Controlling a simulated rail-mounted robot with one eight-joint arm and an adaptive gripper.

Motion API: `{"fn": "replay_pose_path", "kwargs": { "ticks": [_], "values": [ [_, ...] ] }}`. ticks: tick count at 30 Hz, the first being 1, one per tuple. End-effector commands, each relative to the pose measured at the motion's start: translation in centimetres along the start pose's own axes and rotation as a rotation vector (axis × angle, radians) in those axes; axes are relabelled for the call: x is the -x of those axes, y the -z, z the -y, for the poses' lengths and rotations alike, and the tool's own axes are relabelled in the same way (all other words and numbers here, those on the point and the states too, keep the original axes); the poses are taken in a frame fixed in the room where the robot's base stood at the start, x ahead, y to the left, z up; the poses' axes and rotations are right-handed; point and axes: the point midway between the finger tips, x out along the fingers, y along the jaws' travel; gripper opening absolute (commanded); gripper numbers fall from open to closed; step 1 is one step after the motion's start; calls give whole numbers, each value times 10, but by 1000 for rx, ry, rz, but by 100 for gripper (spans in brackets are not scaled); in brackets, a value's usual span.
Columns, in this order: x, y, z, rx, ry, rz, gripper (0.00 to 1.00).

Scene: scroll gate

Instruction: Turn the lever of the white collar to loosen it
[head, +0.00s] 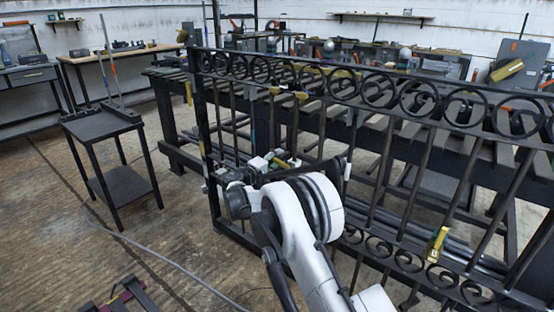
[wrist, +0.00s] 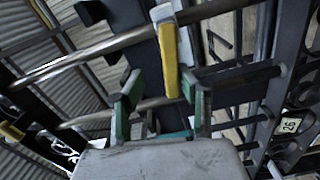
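The white collar (wrist: 163,13) sits around a grey bar at the top of the wrist view. Its yellow lever (wrist: 170,62) hangs down from it toward my gripper (wrist: 163,84). The two green-padded fingers are spread apart, with the lever's lower end between their tips, closer to the right finger. I cannot tell whether that finger touches the lever. In the head view, a small white piece that looks like the collar (head: 258,162) shows at the gate's left part, beside my gripper. My arm hides much of that spot.
The black scroll gate (head: 380,92) spans the view, with close-set bars around my gripper. A yellow clamp (head: 437,245) sits on a bar at the lower right. A small black side table (head: 100,125) stands left of the gate. A cable lies on the floor.

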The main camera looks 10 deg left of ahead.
Motion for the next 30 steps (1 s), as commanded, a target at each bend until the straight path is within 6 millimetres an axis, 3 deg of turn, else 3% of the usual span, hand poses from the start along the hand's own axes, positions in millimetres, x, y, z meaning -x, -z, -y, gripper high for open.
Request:
{"fn": "replay_pose_path", "kwargs": {
  "ticks": [10,24,30],
  "values": [
    [11,0,0,0,0,-1,32],
    [96,1,0,0,0,-3,32],
    [116,1,0,0,0,-2,32]
  ]
}}
